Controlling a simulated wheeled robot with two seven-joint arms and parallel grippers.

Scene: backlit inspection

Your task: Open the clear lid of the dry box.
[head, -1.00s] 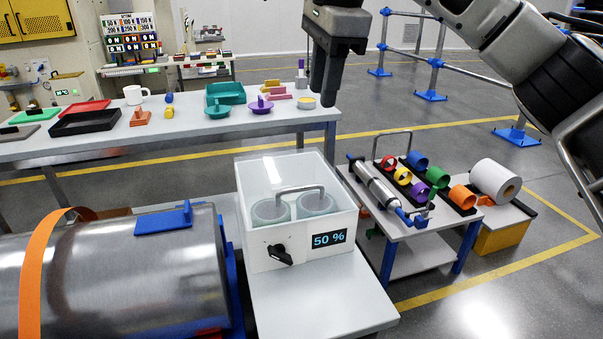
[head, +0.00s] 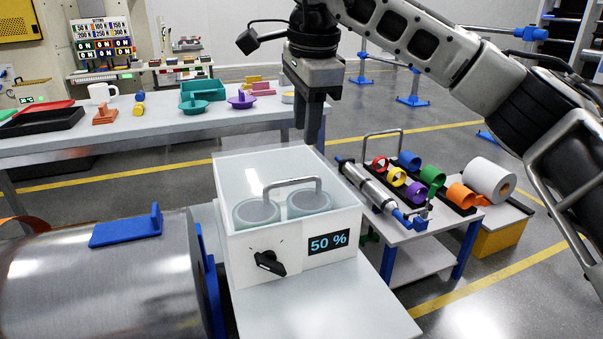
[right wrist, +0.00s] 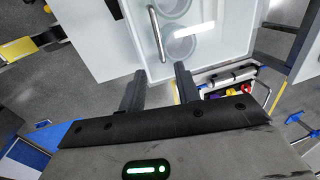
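The dry box (head: 345,222) is a white box on a small light table, with a black knob (head: 270,262) and a "50 %" display (head: 328,242) on its front. Its clear lid (head: 245,172) lies shut on top and carries a grey bar handle (head: 292,182). Two round lidded containers (head: 257,213) show through the lid. My right gripper (head: 309,132) points down above the back edge of the box, apart from the handle. In the right wrist view its two fingers (right wrist: 160,78) are apart and empty, with the handle (right wrist: 157,33) beyond them. My left gripper is not in view.
A large metal drum (head: 100,275) stands close on the left. A cart (head: 415,238) with a cylinder and coloured rings stands on the right, beside a white roll (head: 490,180). A long bench (head: 220,125) with coloured parts runs behind. The table's front (head: 340,305) is clear.

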